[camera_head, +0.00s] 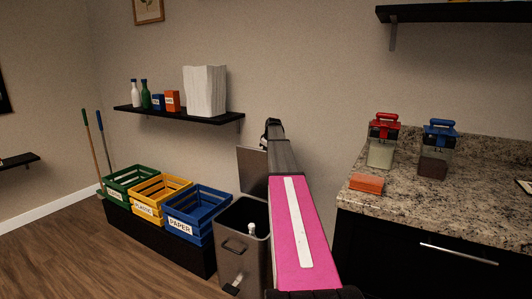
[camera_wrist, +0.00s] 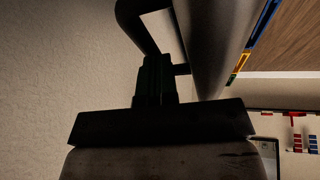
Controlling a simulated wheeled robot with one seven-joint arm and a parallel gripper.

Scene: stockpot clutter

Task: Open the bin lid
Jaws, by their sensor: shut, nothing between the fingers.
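The grey metal bin (camera_head: 236,262) stands on the floor, left of my arm. Its lid (camera_head: 252,171) is raised upright at the bin's back, so the bin's dark inside shows. A white-topped object (camera_head: 251,229) pokes up at the opening. My gripper (camera_head: 271,124) is at the far end of my arm, by the lid's top edge. In the wrist view my gripper (camera_wrist: 156,72) is dark, shut and empty, beside the lid's grey surface (camera_wrist: 212,40) and a dark curved handle (camera_wrist: 138,22). I cannot tell whether it touches them.
Green (camera_head: 130,181), yellow (camera_head: 158,192) and blue (camera_head: 198,212) crates sit on a black base left of the bin. A granite counter (camera_head: 430,194) with two lidded containers and an orange block (camera_head: 367,182) is at right. A shelf (camera_head: 180,115) hangs behind. Floor at front left is clear.

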